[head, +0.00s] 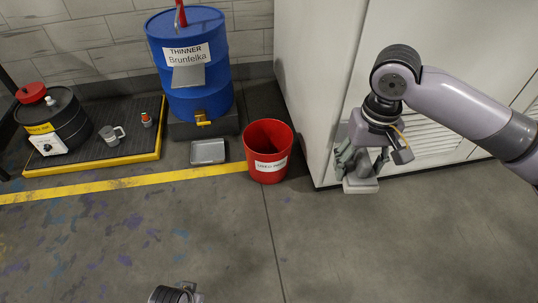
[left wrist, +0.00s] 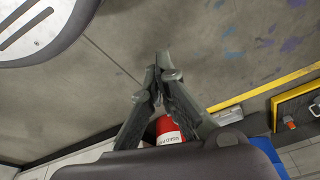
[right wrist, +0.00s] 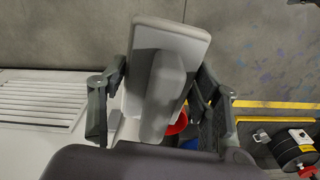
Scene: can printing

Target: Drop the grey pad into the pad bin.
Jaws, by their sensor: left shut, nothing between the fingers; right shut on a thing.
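The grey pad (head: 360,187) is a pale block with a raised grip, seen large in the right wrist view (right wrist: 178,38). My right gripper (head: 357,165) is shut on its grip, and the pad hangs below the fingers in front of the white cabinet. The pad bin (head: 268,138) is a red open-topped bucket with a white "USED" label, standing on the floor left of the pad, clearly apart from it. It shows partly behind the fingers in the left wrist view (left wrist: 166,126). My left gripper (left wrist: 161,62) is shut and empty; only part of that arm shows at the head view's bottom edge.
The white cabinet (head: 310,80) stands close beside the bin. A blue thinner drum (head: 215,95), a grey metal tray (head: 208,152) and a yellow-edged black platform (head: 90,163) with a black canister (head: 62,120) and a mug lie left. The front floor is clear.

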